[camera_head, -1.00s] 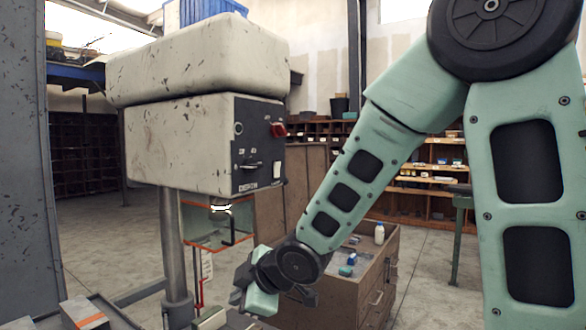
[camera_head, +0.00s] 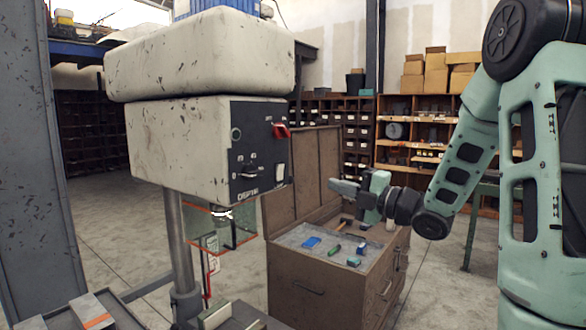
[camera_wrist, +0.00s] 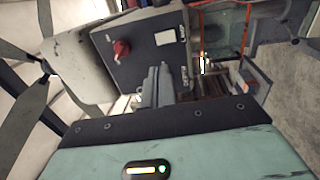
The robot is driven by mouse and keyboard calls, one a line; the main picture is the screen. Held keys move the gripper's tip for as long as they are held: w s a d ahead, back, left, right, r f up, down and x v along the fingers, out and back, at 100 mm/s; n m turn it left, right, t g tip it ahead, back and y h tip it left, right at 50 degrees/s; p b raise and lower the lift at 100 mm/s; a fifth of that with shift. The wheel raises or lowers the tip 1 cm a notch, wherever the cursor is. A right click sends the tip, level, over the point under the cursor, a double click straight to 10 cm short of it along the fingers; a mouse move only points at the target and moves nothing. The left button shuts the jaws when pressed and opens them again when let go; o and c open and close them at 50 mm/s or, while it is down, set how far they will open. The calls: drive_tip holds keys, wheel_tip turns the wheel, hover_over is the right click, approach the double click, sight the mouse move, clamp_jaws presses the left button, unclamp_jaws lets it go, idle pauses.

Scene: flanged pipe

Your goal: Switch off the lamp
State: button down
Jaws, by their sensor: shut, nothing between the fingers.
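The drill press head (camera_head: 180,150) is a worn cream housing with a dark control panel (camera_head: 256,150). The panel has a red switch (camera_head: 280,130), a green-ringed button (camera_head: 236,134), a dial with a pointer (camera_head: 247,172) and a pale rocker-like piece (camera_head: 280,173). The lamp (camera_head: 222,213) under the head glows white. My gripper (camera_head: 334,187) is shut and empty, to the right of the panel and apart from it, pointing left. In the wrist view the shut fingers (camera_wrist: 158,86) overlap the panel (camera_wrist: 145,60), and the red switch (camera_wrist: 121,49) shows beyond them.
A brown drawer cabinet (camera_head: 315,283) with small tools on top stands below my gripper. A clear orange-edged guard (camera_head: 243,228) hangs under the press head beside the steel column (camera_head: 179,240). Shelves with boxes (camera_head: 430,80) stand behind. Open air lies between my gripper and the panel.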

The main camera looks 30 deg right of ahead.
sight(281, 167)
drive_tip(key=p+x, duration=0.7)
drive_tip(key=x, duration=0.6)
drive_tip(key=shift+r, duration=0.15)
drive_tip(key=shift+w+a, duration=0.2)
drive_tip(key=shift+w, duration=0.3)
drive_tip(key=shift+w+a+r+g, duration=0.15)
drive_tip(key=shift+w+r+g, duration=0.1)
drive_tip(key=shift+g, duration=0.25)
